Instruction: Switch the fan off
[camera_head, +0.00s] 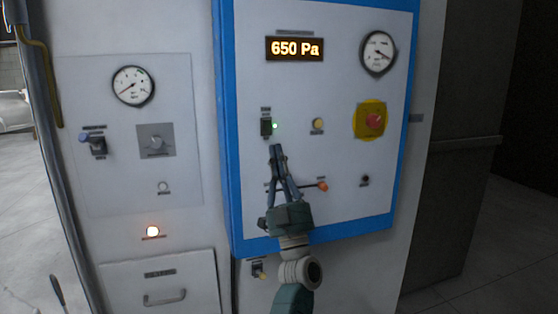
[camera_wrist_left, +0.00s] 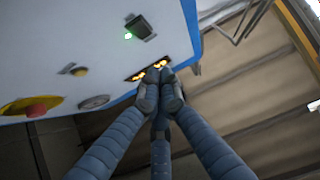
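A black rocker switch (camera_head: 266,127) with a lit green lamp (camera_head: 275,126) beside it is on the blue-framed panel (camera_head: 340,87). The labels are too small to read, so I cannot tell for sure that it is the fan's switch. The wrist view also shows the black switch (camera_wrist_left: 141,27) and green lamp (camera_wrist_left: 128,36). My left gripper (camera_head: 277,149) points up, its tips just below the switch in the head view; I cannot tell whether they touch the panel. In the wrist view its fingertips (camera_wrist_left: 160,80) meet, with nothing seen between them. My right gripper is out of view.
The panel has a display (camera_head: 294,48) reading 650 Pa, a gauge (camera_head: 378,53), a yellow button (camera_head: 318,125), a red emergency button (camera_head: 375,121) and an orange-tipped lever (camera_head: 322,186). Left are another gauge (camera_head: 133,86), a blue-topped switch (camera_head: 93,143) and a lit orange lamp (camera_head: 152,231).

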